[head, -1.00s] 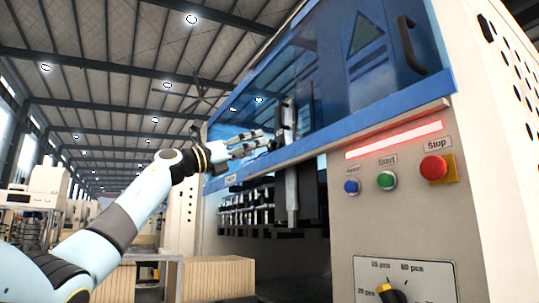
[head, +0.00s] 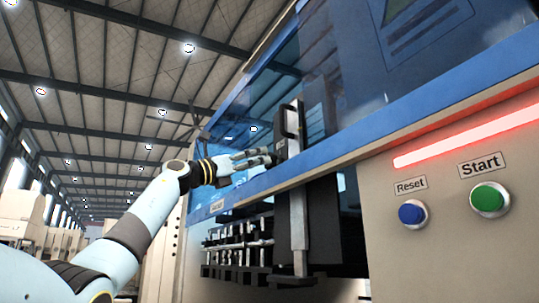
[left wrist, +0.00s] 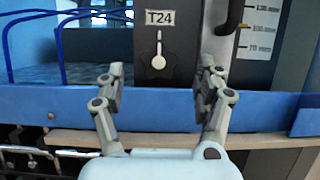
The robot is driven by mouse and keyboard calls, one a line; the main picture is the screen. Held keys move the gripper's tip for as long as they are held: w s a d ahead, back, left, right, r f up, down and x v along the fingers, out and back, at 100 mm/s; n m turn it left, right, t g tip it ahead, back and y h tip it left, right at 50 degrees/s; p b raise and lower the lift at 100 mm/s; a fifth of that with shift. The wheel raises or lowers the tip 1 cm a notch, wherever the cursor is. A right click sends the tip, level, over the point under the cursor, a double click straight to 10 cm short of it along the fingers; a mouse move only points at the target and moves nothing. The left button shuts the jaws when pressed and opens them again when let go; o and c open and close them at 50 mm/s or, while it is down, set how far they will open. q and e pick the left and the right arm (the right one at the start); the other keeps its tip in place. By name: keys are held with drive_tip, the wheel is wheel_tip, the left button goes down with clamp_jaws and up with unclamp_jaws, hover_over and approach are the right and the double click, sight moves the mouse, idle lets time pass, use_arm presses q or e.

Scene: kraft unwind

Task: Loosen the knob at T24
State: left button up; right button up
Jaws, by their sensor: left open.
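The pointer stands about upright. My left gripper (left wrist: 162,78) is open, with one finger on each side below the knob, and nothing shows between the fingers. In the head view my left gripper (head: 262,157) reaches the machine's blue frame beside a vertical metal slide. The knob cannot be made out there. My right gripper is not in view.
A black handle (left wrist: 229,18) and a printed scale (left wrist: 258,27) are right of the knob. The blue rail (left wrist: 262,108) runs across below it. In the head view, a blue Reset button (head: 411,213) and a green Start button (head: 488,198) sit under a red light bar (head: 470,136).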

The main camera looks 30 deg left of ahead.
sight(270, 168)
use_arm(q)
drive_tip(key=p+x, duration=0.1)
drive_tip(key=x, duration=0.3)
drive_tip(key=shift+w+r+p, duration=0.1)
drive_tip(key=shift+w+p, duration=0.2)
drive_tip(key=shift+w, duration=0.1)
drive_tip(key=shift+w+d+r, duration=0.15)
drive_tip(key=shift+w+d, duration=0.2)
